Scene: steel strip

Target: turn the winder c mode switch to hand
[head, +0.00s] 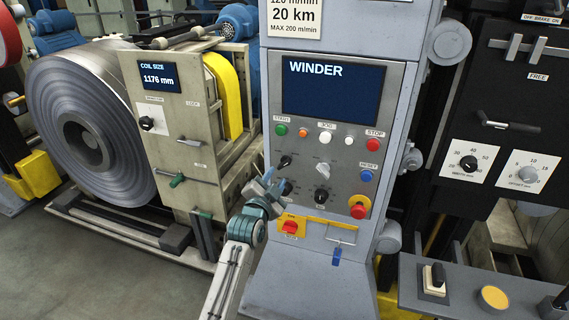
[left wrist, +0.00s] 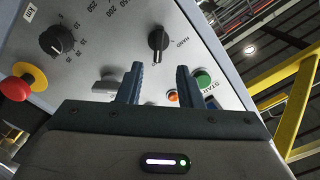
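The grey console (head: 348,110) marked WINDER carries the mode switch (head: 285,161), a black rotary switch below the green START button. In the left wrist view the switch (left wrist: 158,40) appears upside down, with the word HAND beside it. Its grip bar runs roughly up and down there; I cannot tell its exact setting. My left gripper (head: 267,185) is in front of the panel's lower left part, below the switch in the head view. In the left wrist view its two fingers (left wrist: 158,85) are apart with nothing between them, and the switch shows beyond their tips. My right gripper is out of view.
Close by are a pale selector (head: 323,170), a black knob (head: 321,195), the START button (head: 281,129) and a red emergency stop (head: 359,205). A yellow-plated red switch (head: 291,227) sits below. A coil stand (head: 181,120) is to the left.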

